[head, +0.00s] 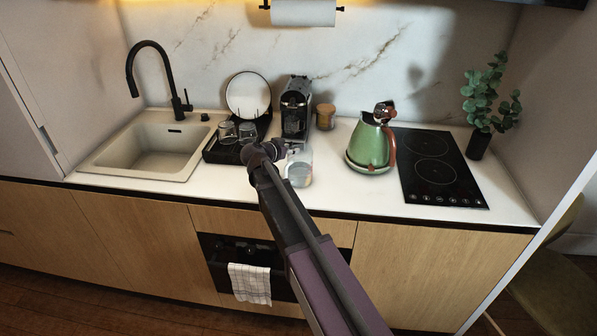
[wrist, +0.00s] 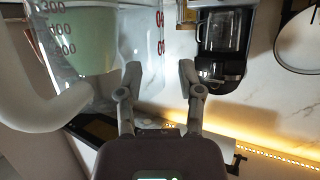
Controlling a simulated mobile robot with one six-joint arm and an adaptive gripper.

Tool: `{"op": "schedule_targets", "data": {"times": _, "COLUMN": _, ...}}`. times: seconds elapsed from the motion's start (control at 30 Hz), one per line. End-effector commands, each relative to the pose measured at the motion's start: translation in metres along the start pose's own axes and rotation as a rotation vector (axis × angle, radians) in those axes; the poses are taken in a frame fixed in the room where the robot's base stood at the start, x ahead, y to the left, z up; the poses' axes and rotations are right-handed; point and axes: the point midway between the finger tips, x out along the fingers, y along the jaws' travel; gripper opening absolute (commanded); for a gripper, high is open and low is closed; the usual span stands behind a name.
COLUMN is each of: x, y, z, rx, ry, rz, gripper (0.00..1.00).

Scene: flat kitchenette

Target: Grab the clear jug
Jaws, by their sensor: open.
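The clear jug (head: 300,168) stands on the white counter in the middle of the head view, in front of the coffee machine. In the wrist view the jug (wrist: 115,55) fills the upper left, with red measuring marks and a pale handle at the left edge. My gripper (head: 280,149) is just left of the jug in the head view, partly hidden by my arm. In the wrist view my gripper (wrist: 160,76) is open, with one finger overlapping the jug's side. I cannot tell whether they touch. No object shows held between the fingers.
A green kettle (head: 370,146) stands right of the jug, beside the black hob (head: 440,168). The coffee machine (head: 295,108) is behind. A black drying rack (head: 220,153) with glasses and a plate (head: 248,93) is left, next to the sink (head: 150,145).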

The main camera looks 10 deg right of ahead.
Motion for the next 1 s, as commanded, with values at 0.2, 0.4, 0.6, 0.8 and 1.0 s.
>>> {"op": "schedule_targets", "data": {"times": 0.2, "x": -0.0002, "y": -0.0001, "z": 0.0, "rx": 0.0, "ry": 0.0, "rz": 0.0, "gripper": 0.48}}
{"op": "schedule_targets", "data": {"times": 0.4, "x": -0.0002, "y": -0.0001, "z": 0.0, "rx": 0.0, "ry": 0.0, "rz": 0.0, "gripper": 0.0}}
{"op": "schedule_targets", "data": {"times": 0.6, "x": -0.0002, "y": 0.0, "z": -0.0002, "rx": -0.001, "ry": 0.001, "rz": 0.0, "gripper": 0.0}}
{"op": "schedule_targets", "data": {"times": 0.8, "x": -0.0001, "y": 0.0001, "z": -0.0003, "rx": -0.001, "ry": 0.001, "rz": 0.0, "gripper": 0.0}}
{"op": "schedule_targets", "data": {"times": 1.0, "x": -0.0003, "y": 0.0002, "z": -0.001, "rx": -0.001, "ry": 0.001, "rz": 0.001, "gripper": 0.0}}
